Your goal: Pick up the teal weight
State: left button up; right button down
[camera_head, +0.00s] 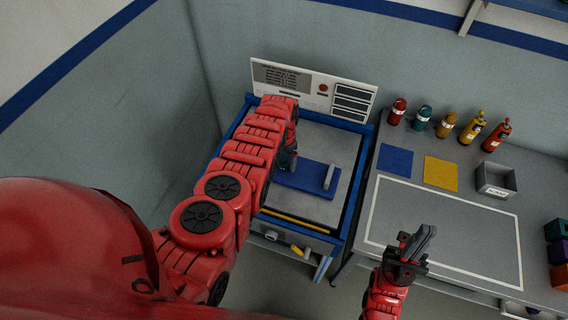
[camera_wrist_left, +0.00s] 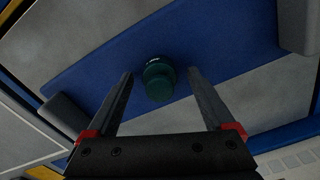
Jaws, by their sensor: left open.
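The teal weight (camera_wrist_left: 158,82) is a small dark teal knobbed cylinder on a blue panel (camera_wrist_left: 95,70) in the left wrist view. My left gripper (camera_wrist_left: 160,72) is open, with one finger on each side of the weight and a gap on both sides. In the head view my left arm reaches over the blue-framed bench and largely hides the gripper and the weight above the blue panel (camera_head: 308,178). My right gripper (camera_head: 420,243) is over the front edge of the right table, away from the weight; its fingers look close together, with nothing visible between them.
A grey upright block (camera_head: 329,178) stands at the panel's right end. The blue frame (camera_head: 359,185) borders the bench, with a control board (camera_head: 310,88) behind. The right table holds several bottles (camera_head: 472,127), blue and yellow mats, a grey bin (camera_head: 496,180) and a bare outlined area (camera_head: 450,225).

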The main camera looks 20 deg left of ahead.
pick_arm(q)
grip_shut()
dwell(0.4)
jog(key=shift+r, duration=0.1)
